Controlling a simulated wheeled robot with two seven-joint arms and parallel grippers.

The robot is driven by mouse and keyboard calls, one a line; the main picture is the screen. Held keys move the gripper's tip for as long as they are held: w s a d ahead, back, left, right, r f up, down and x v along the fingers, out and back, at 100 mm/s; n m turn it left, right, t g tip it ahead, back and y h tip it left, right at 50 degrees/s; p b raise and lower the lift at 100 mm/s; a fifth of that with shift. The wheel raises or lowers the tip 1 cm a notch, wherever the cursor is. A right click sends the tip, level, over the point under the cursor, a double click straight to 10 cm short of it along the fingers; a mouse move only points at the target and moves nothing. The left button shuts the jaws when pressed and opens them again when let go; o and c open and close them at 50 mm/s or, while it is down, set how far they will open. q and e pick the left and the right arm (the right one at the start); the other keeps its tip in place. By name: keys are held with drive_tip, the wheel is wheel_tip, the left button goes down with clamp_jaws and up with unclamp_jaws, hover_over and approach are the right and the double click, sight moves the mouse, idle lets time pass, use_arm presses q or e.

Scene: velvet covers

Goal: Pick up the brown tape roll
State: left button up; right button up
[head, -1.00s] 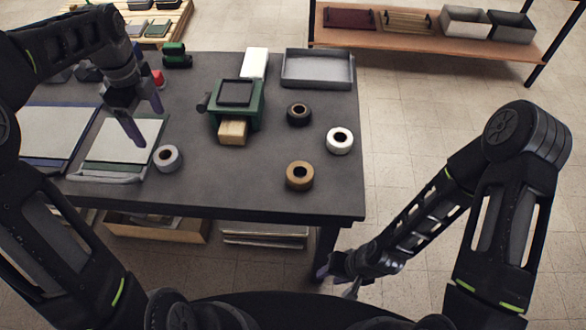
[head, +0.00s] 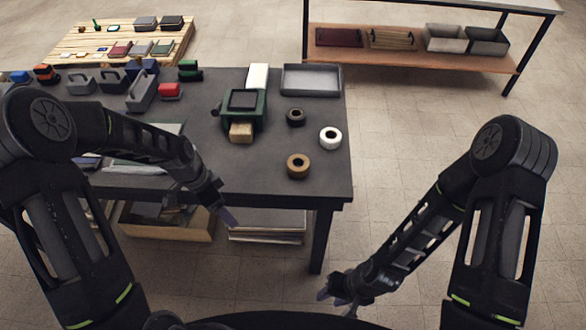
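The brown tape roll (head: 298,166) lies flat on the dark table, near its front right corner. A white tape roll (head: 330,138) and a black tape roll (head: 296,117) lie behind it. My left gripper (head: 226,214) is at the table's front edge, to the left of and nearer than the brown roll, with nothing seen in it; its finger gap is not clear. My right gripper (head: 337,296) hangs low in front of the table, off its right corner, with its fingers apart and empty. The grey tape roll is not visible now, possibly behind my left arm.
A green machine (head: 243,110) with a wooden block stands left of the rolls. A grey tray (head: 311,80) lies at the back right of the table (head: 270,185). A shelf (head: 400,55) and a wooden pallet (head: 120,42) stand behind. The tabletop around the brown roll is clear.

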use_arm(q)
drive_tip(key=s+d+f+n+b, duration=0.4)
drive_tip(key=s+d+f+n, duration=0.2)
drive_tip(key=f, duration=0.4)
drive_tip(key=s+d+f+n+h+b, duration=0.1)
drive_tip(key=s+d+f+n+b, duration=0.3)
drive_tip(key=s+d+f, duration=0.5)
drive_tip(key=shift+s+f+n+b, duration=0.3)
drive_tip(key=shift+s+f+n, duration=0.3)
drive_tip(key=shift+s+n, duration=0.45)
use_arm(e)
wheel_tip(320, 180, down, 9)
drive_tip(key=w, duration=0.1)
drive_tip(key=shift+w+a+r, duration=0.15)
drive_tip(key=shift+w+a, duration=0.15)
drive_tip(key=shift+a, duration=0.1)
use_arm(q)
drive_tip(key=shift+a, duration=0.1)
drive_tip(key=shift+c, duration=0.5)
